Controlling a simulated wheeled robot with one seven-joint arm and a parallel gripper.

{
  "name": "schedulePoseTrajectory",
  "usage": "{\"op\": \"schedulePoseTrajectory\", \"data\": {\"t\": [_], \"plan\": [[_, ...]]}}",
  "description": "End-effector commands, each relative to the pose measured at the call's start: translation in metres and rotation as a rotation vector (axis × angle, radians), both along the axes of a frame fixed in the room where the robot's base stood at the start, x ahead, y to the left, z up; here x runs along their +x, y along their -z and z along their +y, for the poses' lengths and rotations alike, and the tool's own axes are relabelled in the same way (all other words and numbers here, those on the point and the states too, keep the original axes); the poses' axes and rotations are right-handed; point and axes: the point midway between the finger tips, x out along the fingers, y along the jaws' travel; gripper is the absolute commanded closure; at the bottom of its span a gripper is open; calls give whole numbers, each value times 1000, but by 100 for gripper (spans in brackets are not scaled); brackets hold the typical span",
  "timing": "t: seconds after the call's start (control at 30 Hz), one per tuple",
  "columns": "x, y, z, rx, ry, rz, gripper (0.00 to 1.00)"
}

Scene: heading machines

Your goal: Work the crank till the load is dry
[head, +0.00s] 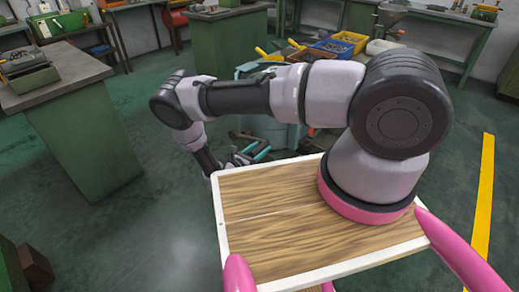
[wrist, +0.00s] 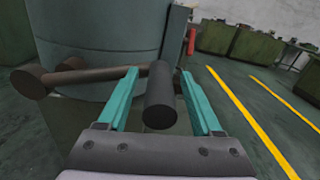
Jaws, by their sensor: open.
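In the wrist view, a dark cylindrical crank handle (wrist: 161,110) points toward the camera. A brown crank bar (wrist: 85,74) runs left from behind it to a round brown end. The bar crosses in front of a large grey-green drum (wrist: 95,30). My gripper (wrist: 158,78) is open, with one teal finger on each side of the handle; I see gaps between the fingers and the handle. In the head view, my gripper (head: 252,152) is small beside the machine (head: 282,132), partly hidden by my arm. The load inside the drum is not visible.
A green bench (head: 85,130) stands at the left. Blue and yellow bins (head: 335,45) sit behind my arm. A red part (wrist: 191,40) stands right of the drum. Yellow floor lines (wrist: 245,120) and open floor lie to the right.

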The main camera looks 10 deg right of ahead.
Motion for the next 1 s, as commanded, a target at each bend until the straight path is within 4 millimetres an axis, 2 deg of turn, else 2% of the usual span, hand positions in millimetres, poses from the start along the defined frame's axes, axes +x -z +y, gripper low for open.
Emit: {"op": "schedulePoseTrajectory", "data": {"t": [0.17,0.27,0.33,0.37,1.0], "plan": [[0,0,0,0,0,0,33],[0,0,0,0,0,0,68],[0,0,0,0,0,0,94],[0,0,0,0,0,0,100],[0,0,1,1,0,-1,100]]}}
